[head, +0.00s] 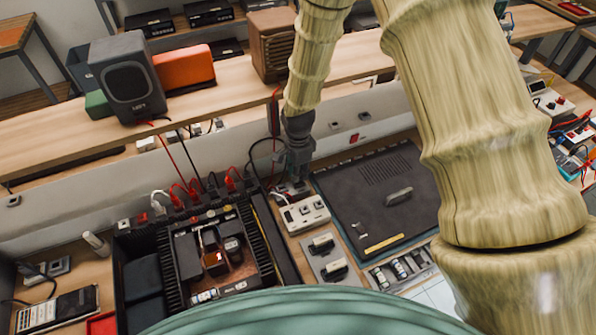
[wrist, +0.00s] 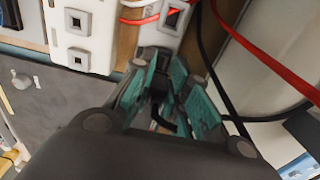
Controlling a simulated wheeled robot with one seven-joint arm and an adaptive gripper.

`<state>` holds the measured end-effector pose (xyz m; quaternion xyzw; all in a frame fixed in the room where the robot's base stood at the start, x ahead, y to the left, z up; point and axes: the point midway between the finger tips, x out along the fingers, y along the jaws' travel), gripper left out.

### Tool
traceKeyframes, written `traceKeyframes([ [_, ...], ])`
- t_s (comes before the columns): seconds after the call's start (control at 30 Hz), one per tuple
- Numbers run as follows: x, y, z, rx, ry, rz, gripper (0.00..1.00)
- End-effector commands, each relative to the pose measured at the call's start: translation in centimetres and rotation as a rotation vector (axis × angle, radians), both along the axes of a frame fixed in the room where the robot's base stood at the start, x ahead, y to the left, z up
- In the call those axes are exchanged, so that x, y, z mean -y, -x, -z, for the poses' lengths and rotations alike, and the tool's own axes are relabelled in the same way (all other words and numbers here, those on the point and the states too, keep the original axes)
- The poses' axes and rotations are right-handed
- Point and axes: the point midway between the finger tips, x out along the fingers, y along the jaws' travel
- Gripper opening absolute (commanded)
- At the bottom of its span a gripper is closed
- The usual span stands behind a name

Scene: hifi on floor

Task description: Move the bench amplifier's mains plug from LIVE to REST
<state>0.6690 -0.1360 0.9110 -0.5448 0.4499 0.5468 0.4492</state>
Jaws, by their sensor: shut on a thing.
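My gripper (head: 294,178) points down behind the white socket strip (head: 305,213), by the right rear corner of the open amplifier (head: 215,255). In the wrist view its teal-padded fingers (wrist: 172,100) are shut on a dark plug (wrist: 159,84), and a black cable runs from it. The fingers hide most of the plug, and I cannot tell whether it is seated in a socket. A white socket block (wrist: 172,14) lies just beyond the fingertips. The strip also shows at upper left in the wrist view (wrist: 78,42). No LIVE or REST label is readable.
Red and black leads (head: 185,193) rise behind the amplifier. A raised shelf (head: 60,135) carries a speaker (head: 128,78).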

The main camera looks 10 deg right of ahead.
Motion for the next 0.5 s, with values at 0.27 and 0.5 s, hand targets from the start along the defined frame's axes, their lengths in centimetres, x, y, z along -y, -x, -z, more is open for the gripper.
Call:
traceKeyframes([
  [0.27, -0.14, 0.08, -0.07, 0.000, 0.000, 0.000, 0.00],
  [0.5, -0.30, 0.17, -0.08, 0.000, 0.000, 0.000, 0.00],
])
